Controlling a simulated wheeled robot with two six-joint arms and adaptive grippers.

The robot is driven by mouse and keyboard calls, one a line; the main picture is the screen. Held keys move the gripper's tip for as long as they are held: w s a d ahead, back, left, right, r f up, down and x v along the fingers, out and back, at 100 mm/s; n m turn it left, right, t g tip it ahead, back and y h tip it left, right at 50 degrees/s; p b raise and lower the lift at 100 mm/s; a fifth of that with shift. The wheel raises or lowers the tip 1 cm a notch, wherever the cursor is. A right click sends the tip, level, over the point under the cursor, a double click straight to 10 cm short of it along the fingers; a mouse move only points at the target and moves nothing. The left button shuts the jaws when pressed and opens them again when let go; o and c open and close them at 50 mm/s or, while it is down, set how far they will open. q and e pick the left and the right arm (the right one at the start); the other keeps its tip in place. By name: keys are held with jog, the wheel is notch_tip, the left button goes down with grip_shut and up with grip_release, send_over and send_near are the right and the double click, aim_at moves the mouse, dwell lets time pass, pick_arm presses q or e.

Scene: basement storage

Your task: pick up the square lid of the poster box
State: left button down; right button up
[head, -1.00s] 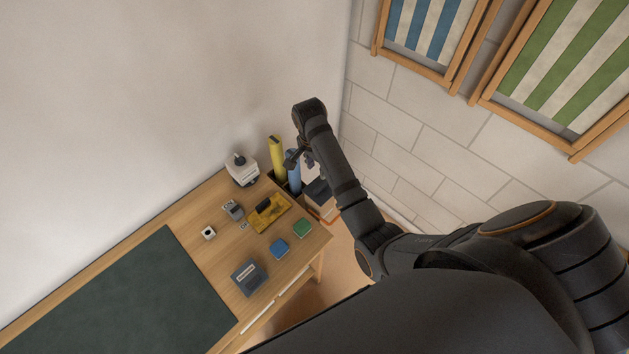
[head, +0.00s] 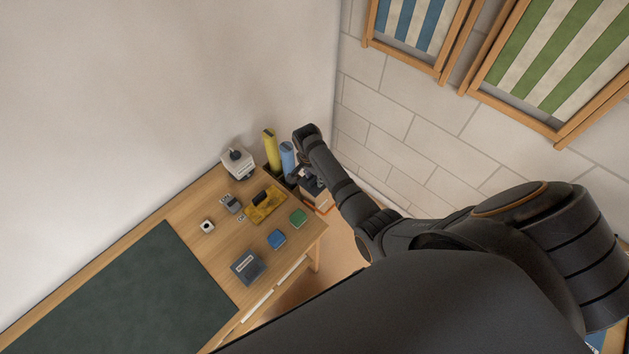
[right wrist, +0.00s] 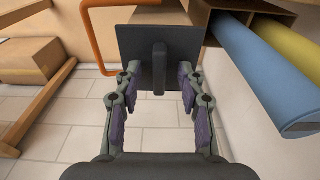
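The lid is a dark square plate (right wrist: 140,48) with an upright bar handle (right wrist: 159,68) at its middle, in the right wrist view. My right gripper (right wrist: 159,85) is open, with one finger on each side of the handle and a gap to it on both sides. The fingertips overlap the lid's lower part in that view; I cannot tell whether they touch it. In the head view my right gripper (head: 303,175) is by the table's far right corner and partly hides the lid. A brown open box (right wrist: 203,10) shows behind the lid. My left gripper is not in view.
A blue roll (right wrist: 275,72) and a yellow roll (right wrist: 290,42) stick out close to the lid's right. The table (head: 215,262) holds a yellow tool (head: 265,207), a white device (head: 238,163) and several small boxes. An orange tube frame (right wrist: 90,40) is left of the lid.

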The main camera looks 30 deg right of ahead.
aim_at(314, 178)
jog(key=shift+r, duration=0.1)
grip_shut()
jog(key=shift+s, duration=0.1)
jog(key=shift+r, duration=0.3)
notch_tip(314, 178, up, 3)
jog(key=shift+f, duration=0.15)
jog(key=s+r+b, duration=0.1)
jog(key=s+r, duration=0.8)
jog(key=s, duration=0.5)
jog(key=shift+d+r, duration=0.3)
jog(key=shift+r, duration=0.1)
